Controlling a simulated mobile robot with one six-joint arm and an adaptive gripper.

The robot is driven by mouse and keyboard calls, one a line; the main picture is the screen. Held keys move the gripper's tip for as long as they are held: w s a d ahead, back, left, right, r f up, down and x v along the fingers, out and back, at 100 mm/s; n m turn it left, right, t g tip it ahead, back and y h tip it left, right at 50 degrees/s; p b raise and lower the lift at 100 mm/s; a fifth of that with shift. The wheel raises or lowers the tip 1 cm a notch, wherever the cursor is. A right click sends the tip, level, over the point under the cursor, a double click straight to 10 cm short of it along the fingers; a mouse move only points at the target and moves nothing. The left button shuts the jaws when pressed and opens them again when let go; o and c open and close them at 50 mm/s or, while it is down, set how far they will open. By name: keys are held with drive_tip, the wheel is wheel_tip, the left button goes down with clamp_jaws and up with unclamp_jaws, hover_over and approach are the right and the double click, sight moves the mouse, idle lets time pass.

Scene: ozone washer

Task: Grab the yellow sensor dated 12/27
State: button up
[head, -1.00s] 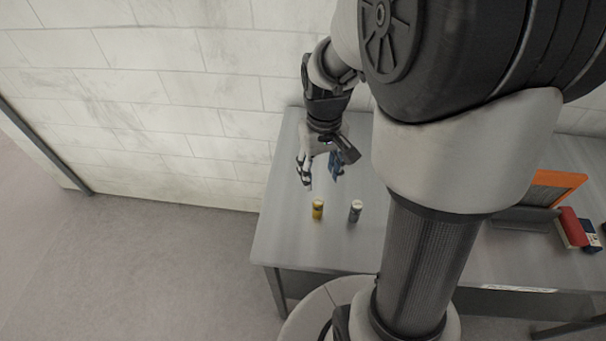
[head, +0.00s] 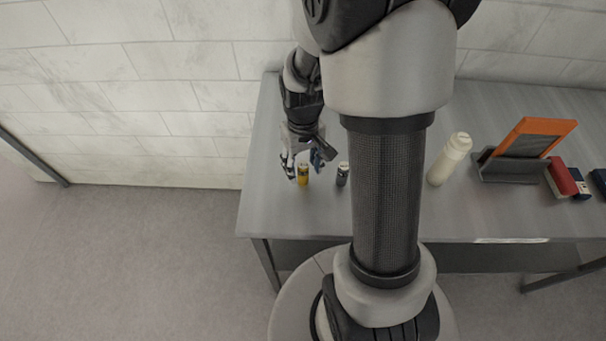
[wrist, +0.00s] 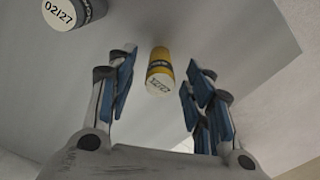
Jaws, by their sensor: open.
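The yellow sensor (head: 302,178) stands upright on the grey table (head: 262,190). In the wrist view, the yellow sensor (wrist: 159,74) shows a pale end label that looks like 12/27, small and partly blurred. My gripper (head: 303,163) is open around or just above the yellow sensor. In the wrist view, my gripper (wrist: 158,64) has blue-padded fingers on both sides of it, with a visible gap at each side. A dark grey sensor (head: 342,175) marked 02/27 stands to the right, and it also shows at the top left of the wrist view (wrist: 88,8).
A white bottle (head: 450,160), an orange-framed panel on a grey stand (head: 525,140) and a red box (head: 562,178) stand farther right on the table. A tiled wall (head: 150,90) is behind. The table's left end is clear.

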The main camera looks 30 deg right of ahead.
clamp_jaws()
idle(0.6)
drive_tip(key=shift+r, duration=0.2)
